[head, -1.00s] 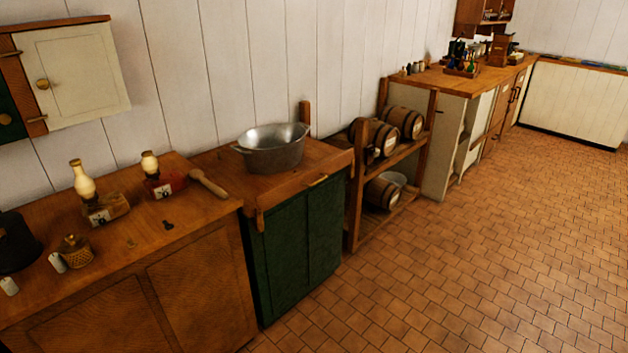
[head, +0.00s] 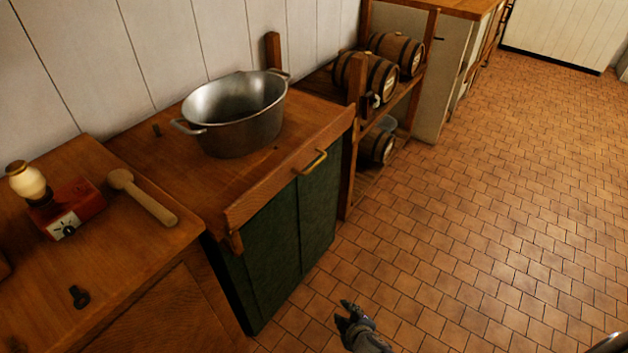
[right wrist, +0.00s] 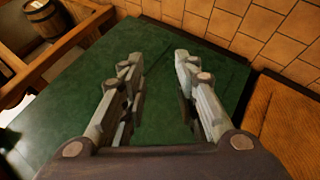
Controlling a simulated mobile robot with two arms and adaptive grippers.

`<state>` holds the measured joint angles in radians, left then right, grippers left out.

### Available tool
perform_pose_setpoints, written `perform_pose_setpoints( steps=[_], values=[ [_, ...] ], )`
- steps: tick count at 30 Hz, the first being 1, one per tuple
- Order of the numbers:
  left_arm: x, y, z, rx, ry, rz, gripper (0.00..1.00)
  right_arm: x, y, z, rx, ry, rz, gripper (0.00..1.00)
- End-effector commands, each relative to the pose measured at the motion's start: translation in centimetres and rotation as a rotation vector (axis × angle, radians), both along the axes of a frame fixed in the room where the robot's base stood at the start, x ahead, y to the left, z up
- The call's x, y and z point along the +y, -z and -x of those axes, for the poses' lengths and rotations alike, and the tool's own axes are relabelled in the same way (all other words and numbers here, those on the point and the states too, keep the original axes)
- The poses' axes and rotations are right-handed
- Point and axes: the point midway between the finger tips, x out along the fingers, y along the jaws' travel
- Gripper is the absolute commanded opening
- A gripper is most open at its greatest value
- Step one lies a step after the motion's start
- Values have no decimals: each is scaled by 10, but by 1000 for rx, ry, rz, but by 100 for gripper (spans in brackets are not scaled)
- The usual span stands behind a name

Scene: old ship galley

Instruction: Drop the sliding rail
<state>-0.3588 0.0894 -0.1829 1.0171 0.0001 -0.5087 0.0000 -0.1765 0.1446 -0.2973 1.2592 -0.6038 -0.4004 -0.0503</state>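The sliding rail (head: 285,172) is a wooden bar along the front edge of the counter above the green cabinet, in the head view. A brass handle (head: 315,163) sits on it toward its right end. A large metal pot (head: 240,125) stands on the counter behind the rail. My right gripper (head: 347,308) is in front of and below the rail, apart from it, over the floor. In the right wrist view its two fingers (right wrist: 160,72) are spread with nothing between them, facing the green cabinet front (right wrist: 160,110). My left gripper is not in view.
A counter at left holds a wooden mallet (head: 142,196), a red-based lamp (head: 70,208) and a dark key-like piece (head: 79,296). A rack with several barrels (head: 365,76) stands right of the cabinet. The tiled floor (head: 480,220) at right is clear.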

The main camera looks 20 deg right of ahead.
Motion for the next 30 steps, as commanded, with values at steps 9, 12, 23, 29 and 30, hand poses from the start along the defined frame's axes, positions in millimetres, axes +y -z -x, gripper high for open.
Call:
perform_pose_setpoints(
  steps=[9,12,23,29,30],
  values=[
    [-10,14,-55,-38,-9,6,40,26,-232,-138,-630,-154,399,28],
    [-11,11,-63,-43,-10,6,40,29,-287,-140,-754,-143,476,28],
    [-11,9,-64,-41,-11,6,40,28,-346,-156,-869,-123,548,28],
    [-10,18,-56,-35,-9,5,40,23,-351,-194,-867,-122,546,28],
    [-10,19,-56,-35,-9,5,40,22,-351,-201,-867,-123,547,28]
  ],
)
